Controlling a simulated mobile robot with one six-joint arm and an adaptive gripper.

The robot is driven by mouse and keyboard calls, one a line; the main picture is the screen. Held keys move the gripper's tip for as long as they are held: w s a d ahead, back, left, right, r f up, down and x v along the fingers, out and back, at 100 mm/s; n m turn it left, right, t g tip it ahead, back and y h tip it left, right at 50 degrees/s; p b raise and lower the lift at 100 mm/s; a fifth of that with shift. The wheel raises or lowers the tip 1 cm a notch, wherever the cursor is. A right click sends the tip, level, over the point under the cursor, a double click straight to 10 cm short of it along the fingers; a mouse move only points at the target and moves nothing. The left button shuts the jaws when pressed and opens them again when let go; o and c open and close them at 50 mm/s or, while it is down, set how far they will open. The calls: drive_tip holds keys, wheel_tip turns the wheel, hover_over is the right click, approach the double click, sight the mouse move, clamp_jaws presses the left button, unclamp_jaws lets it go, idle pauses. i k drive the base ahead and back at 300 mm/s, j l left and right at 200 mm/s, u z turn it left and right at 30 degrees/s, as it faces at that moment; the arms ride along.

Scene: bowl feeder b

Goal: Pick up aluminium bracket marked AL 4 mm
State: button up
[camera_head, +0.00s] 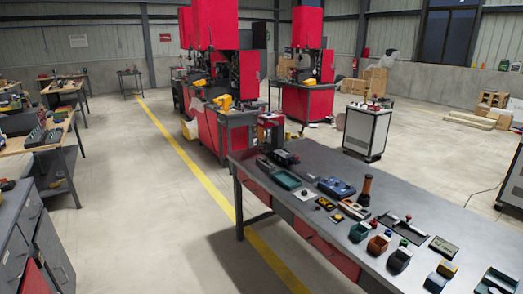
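My gripper is not in view. The grey workbench (310,165) at the lower right holds many small items, and no marking "AL 4 mm" can be read at this size. I cannot tell which item, if any, is the aluminium bracket. A dark rectangular plate (444,247) with faint light marks lies on the right part of the bench.
Small open bins (399,260) stand along the bench's front edge. A dark upright cylinder (366,187) rises mid-bench. A green tray (286,180) lies at the left end. Red machines (214,85) stand behind. The floor beside the yellow line (185,155) is clear.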

sight(284, 155)
drive_tip(key=i+j+u, duration=0.35)
drive_tip(key=i, duration=0.55)
drive_tip(key=i+u, duration=0.3)
drive_tip(key=i, duration=0.6)
drive_tip(key=i+z, duration=0.45)
drive_tip(key=i+j+z, duration=0.2)
drive_tip(key=i+z, duration=0.3)
drive_tip(key=i+j+z, duration=0.7)
drive_tip(key=z, duration=0.25)
drive_tip(key=i+j+z, duration=0.5)
drive_tip(key=j, duration=0.15)
drive_tip(key=i+j+z, duration=0.2)
drive_tip(key=j, duration=0.15)
drive_tip(key=k, duration=0.1)
